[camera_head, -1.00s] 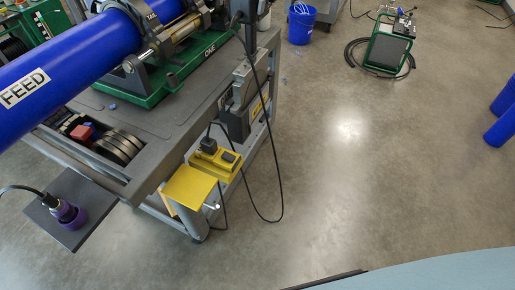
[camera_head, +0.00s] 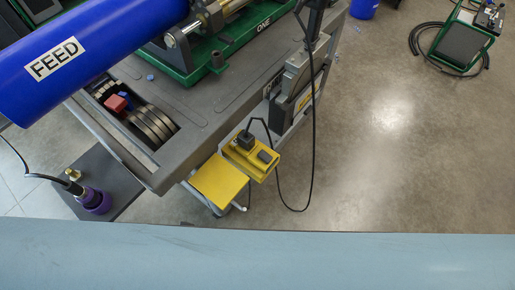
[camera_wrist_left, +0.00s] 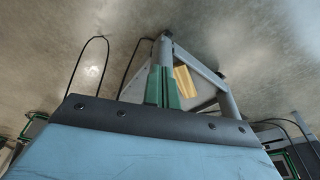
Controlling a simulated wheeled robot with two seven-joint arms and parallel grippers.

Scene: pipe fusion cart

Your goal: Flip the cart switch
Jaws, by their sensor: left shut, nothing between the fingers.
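The cart (camera_head: 190,120) is a grey steel frame, angled across the left half of the head view. A yellow power box (camera_head: 262,172) is fixed to its near right side. A black plug (camera_head: 245,141) sits in the box, and a dark switch (camera_head: 265,156) is beside the plug. Whether the switch is on or off is too small to tell. In the left wrist view, my left gripper (camera_wrist_left: 162,88) shows as two green fingers, shut together and empty. The switch cannot be made out there. My right gripper is in neither view.
A yellow plate (camera_head: 220,183) juts out just left of the power box. A black cable (camera_head: 313,130) hangs in a loop beside it. A blue FEED pipe (camera_head: 95,50) lies over the cart's left.

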